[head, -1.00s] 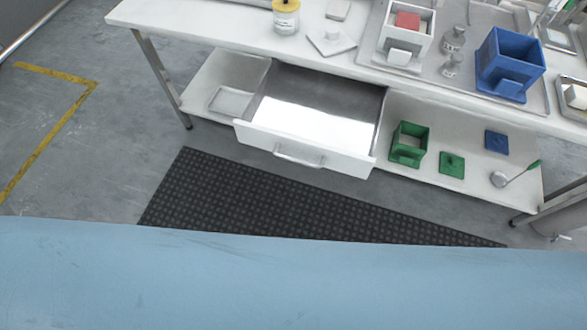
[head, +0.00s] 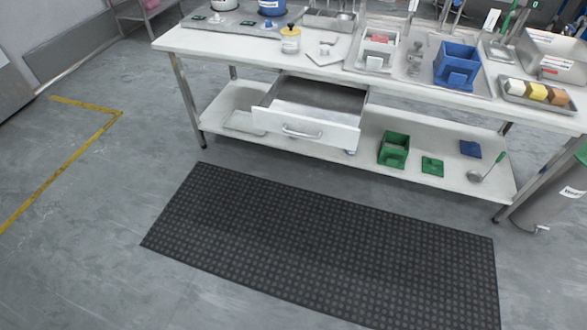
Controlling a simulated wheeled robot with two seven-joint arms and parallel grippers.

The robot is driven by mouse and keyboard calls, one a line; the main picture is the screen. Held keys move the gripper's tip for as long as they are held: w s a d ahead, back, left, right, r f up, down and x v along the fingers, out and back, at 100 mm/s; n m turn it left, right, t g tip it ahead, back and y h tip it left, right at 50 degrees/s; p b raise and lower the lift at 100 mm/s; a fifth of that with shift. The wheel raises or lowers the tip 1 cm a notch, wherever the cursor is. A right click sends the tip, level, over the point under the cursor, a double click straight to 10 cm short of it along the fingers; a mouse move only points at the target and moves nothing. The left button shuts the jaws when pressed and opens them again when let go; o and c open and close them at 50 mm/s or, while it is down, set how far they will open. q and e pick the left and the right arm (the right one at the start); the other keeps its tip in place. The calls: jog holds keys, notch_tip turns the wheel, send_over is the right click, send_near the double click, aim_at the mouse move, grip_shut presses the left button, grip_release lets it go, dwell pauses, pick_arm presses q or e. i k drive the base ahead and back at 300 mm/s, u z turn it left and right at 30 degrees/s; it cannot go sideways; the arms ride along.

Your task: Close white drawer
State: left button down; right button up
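The white drawer (head: 305,130) hangs under the white table and is pulled open toward me. Its empty metal inside shows from above, and a metal bar handle (head: 302,133) is on its front panel. Neither of my grippers is in the head view, so nothing of mine is seen touching the drawer.
A black rubber mat (head: 330,245) lies on the floor before the white table (head: 215,42). On the lower shelf (head: 365,160) are a green box (head: 394,150), a green lid (head: 432,166) and a ladle (head: 475,177). A steel bin (head: 545,200) stands right. The near floor is clear.

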aim_at(329, 114)
jog(key=z, duration=0.75)
jog(key=i, duration=1)
jog(key=u, duration=0.4)
